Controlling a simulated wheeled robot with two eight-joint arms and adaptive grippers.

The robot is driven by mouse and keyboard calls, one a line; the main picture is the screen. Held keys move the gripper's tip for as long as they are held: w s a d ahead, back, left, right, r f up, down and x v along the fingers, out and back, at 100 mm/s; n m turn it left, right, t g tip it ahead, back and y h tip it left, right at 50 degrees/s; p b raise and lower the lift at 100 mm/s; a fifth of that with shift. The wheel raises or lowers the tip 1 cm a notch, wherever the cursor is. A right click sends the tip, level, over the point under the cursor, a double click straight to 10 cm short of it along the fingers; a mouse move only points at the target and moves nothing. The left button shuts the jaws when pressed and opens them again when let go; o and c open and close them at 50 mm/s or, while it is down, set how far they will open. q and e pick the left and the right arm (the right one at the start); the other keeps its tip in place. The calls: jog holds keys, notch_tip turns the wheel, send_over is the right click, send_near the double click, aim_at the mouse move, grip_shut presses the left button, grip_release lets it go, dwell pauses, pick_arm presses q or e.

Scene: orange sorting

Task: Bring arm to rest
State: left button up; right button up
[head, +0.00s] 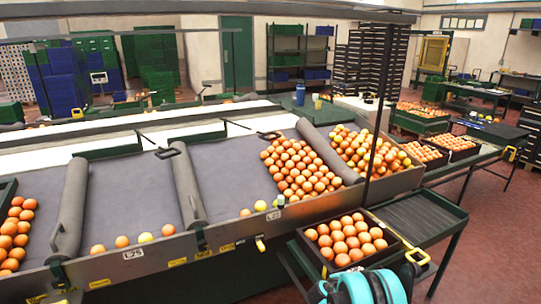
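A teal and black part, which looks like a link of my own arm, shows at the bottom edge of the head view, right of centre. No gripper fingers show on it, and I cannot tell which arm it is. Neither gripper is in view. Just beyond this part, a dark crate (314,257) full of oranges (345,238) stands on a low stand beside the sorting table.
The grey sorting table (130,205) has padded dividers (187,190) and a pile of oranges (298,168) at its right. A few fruits lie along its front edge. A dark green side table (425,215) stands right of the crate. Red floor (495,250) is clear at right.

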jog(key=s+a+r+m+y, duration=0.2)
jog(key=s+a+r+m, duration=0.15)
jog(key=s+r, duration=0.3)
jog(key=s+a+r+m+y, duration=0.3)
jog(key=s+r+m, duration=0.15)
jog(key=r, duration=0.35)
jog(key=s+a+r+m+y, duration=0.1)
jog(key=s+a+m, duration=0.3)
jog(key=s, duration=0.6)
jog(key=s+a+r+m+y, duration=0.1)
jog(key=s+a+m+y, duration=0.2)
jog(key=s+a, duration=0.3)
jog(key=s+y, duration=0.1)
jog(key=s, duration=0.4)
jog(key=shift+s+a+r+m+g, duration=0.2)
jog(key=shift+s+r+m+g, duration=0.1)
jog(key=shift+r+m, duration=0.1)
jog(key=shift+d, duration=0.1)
